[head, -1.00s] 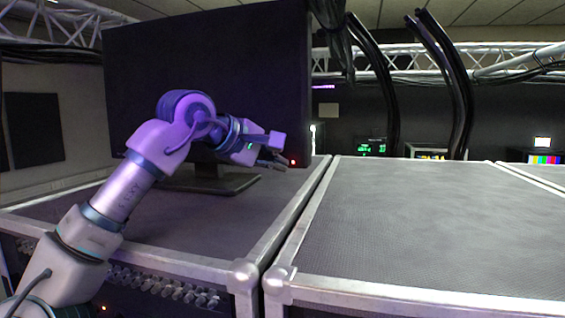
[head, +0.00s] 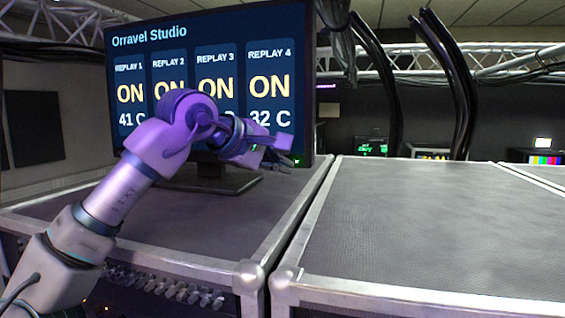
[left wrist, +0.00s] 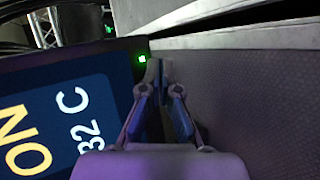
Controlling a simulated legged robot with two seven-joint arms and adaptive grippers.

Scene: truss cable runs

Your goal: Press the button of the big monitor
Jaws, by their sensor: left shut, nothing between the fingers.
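The big monitor (head: 190,42) stands on a black equipment case at the left. Its screen is lit with "Orravel Studio" and several replay panels reading ON. A small green light, the monitor's button (head: 296,161), shows at its lower right corner; it also glows in the left wrist view (left wrist: 142,58). My left gripper (head: 284,164) is shut and empty, in front of that corner. In the left wrist view its fingertips (left wrist: 158,68) are just beside the green light; I cannot tell whether they touch it. My left arm hides part of the screen. My right gripper is not in view.
The left case top (head: 90,190) carries the monitor's stand (head: 212,180). A second case (head: 430,225) at the right has a bare top. Black cables (head: 455,85) hang behind, with small lit screens (head: 543,157) at the back right.

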